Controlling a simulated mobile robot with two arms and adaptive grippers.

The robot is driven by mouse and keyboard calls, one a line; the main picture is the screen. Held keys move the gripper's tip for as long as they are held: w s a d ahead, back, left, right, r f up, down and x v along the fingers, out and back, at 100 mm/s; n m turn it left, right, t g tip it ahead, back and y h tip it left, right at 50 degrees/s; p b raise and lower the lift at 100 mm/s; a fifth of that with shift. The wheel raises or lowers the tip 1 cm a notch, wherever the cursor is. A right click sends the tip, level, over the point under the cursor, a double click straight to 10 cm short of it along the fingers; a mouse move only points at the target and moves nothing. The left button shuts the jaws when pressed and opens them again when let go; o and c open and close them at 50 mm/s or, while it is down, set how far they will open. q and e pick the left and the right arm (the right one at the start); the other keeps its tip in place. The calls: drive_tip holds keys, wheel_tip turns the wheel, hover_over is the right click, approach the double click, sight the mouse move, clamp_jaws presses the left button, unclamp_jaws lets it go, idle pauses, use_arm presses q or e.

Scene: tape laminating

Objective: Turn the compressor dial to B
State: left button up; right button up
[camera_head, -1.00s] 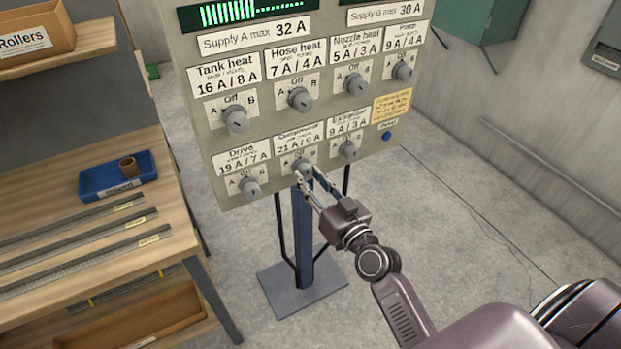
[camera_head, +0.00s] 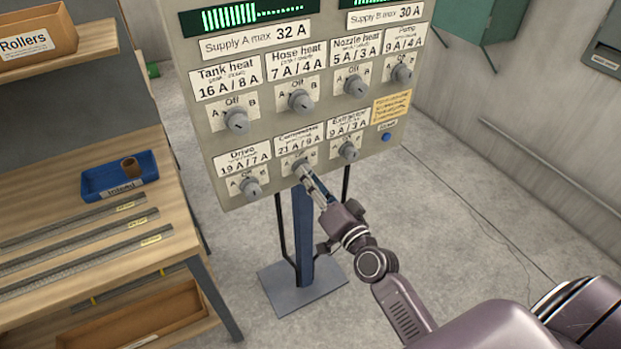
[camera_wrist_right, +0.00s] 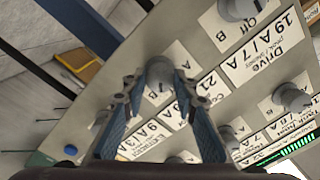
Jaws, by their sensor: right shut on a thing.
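The compressor dial (camera_head: 301,168) is a grey knob in the middle of the bottom row of the panel (camera_head: 226,166), under a label reading 21 A / 9 A. My right gripper (camera_head: 303,174) reaches it from below right and is shut on it. In the right wrist view the dial (camera_wrist_right: 159,76) sits between the two fingertips, with the hand rolled relative to the panel. The fingers hide part of the dial's letters, and I cannot read its exact setting. My left gripper is not in view.
The Drive dial (camera_head: 250,188) and Extractor dial (camera_head: 348,151) flank it closely. More dials, including Tank heat (camera_head: 237,121), form the row above. A wooden bench (camera_head: 165,240) with a blue tray (camera_head: 103,183) stands at left. The floor at right is clear.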

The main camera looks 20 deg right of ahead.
drive_tip(key=shift+m, duration=0.5)
drive_tip(key=o, duration=1.2)
drive_tip(key=shift+c, duration=0.2)
drive_tip(key=s+d, duration=0.1)
drive_tip(key=s, duration=1.1)
drive_tip(key=shift+d+f, duration=0.1)
